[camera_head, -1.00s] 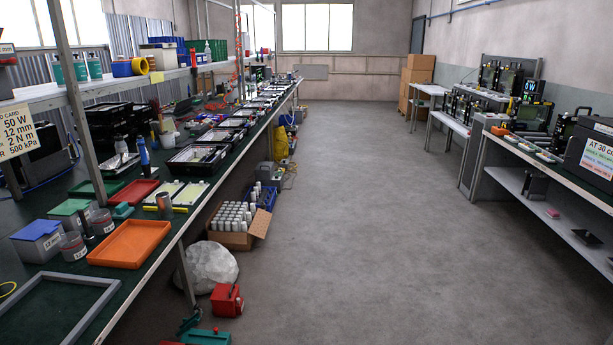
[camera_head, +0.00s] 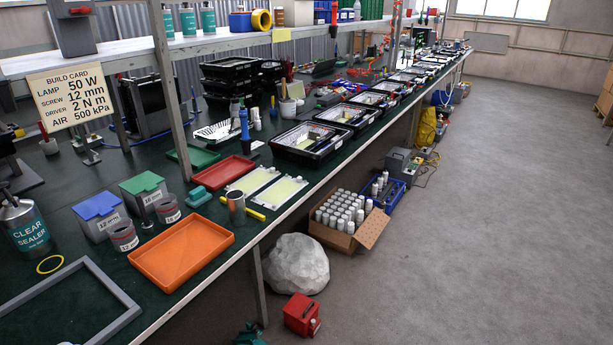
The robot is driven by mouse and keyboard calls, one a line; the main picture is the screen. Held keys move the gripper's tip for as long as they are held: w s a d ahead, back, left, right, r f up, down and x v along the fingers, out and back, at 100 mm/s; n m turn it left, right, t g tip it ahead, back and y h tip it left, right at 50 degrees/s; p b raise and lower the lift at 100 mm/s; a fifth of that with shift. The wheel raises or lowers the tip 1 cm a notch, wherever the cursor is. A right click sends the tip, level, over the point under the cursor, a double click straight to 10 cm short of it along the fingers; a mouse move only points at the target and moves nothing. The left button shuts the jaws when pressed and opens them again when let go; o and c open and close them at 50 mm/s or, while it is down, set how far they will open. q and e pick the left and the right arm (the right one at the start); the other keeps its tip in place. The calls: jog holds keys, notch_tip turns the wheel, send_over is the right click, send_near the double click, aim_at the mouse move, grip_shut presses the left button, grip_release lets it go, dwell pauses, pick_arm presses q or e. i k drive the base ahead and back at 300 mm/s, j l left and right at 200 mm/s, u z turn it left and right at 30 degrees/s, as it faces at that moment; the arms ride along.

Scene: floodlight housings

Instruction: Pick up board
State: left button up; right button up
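Two flat boards with pale yellow-green faces and light frames lie side by side on the dark green workbench, a left board (camera_head: 253,181) and a right board (camera_head: 278,192). Neither of my grippers shows in the head view.
Black housings (camera_head: 309,142) line the bench beyond. The aisle is clear.

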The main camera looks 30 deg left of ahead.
aim_at(282, 190)
jog(key=i+u, duration=0.25)
jog(key=i, duration=0.3)
jog(key=i+l+u, duration=0.25)
jog(key=i, duration=0.25)
jog(key=i+l+u, duration=0.25)
jog(key=i, duration=0.25)
